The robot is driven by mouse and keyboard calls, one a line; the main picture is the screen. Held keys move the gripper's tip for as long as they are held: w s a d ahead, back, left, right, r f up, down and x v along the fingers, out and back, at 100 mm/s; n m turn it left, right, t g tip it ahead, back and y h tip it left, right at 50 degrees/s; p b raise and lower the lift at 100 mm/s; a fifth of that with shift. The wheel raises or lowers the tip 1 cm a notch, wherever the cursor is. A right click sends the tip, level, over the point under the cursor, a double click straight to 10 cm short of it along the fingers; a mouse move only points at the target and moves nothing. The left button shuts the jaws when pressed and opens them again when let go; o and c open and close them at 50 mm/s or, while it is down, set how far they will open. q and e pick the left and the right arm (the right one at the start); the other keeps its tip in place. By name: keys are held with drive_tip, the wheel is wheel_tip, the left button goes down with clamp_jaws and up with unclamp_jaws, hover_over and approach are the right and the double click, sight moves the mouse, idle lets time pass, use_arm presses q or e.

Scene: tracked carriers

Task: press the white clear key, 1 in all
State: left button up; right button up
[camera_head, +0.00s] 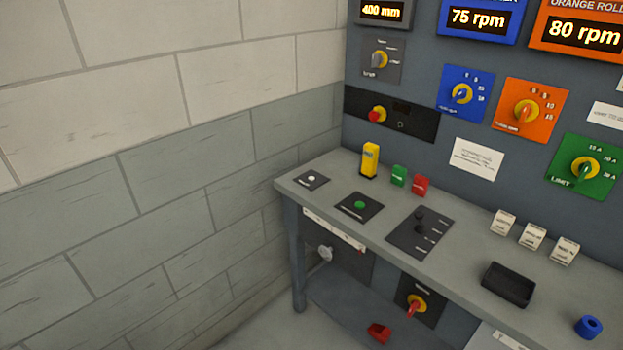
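The white key (311,178) is a small round button on a dark square plate (322,183) at the far left corner of the grey bench. Its label is too small to read. It stands up from its plate, and nothing covers it. Neither of my grippers shows in the head view.
On the bench (385,262) are a green button (360,205), a yellow block (369,160), green (398,175) and red (420,185) blocks, a dark lever plate (436,238) and a black tray (509,284). A block wall (150,200) stands left; a panel (420,70) stands behind.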

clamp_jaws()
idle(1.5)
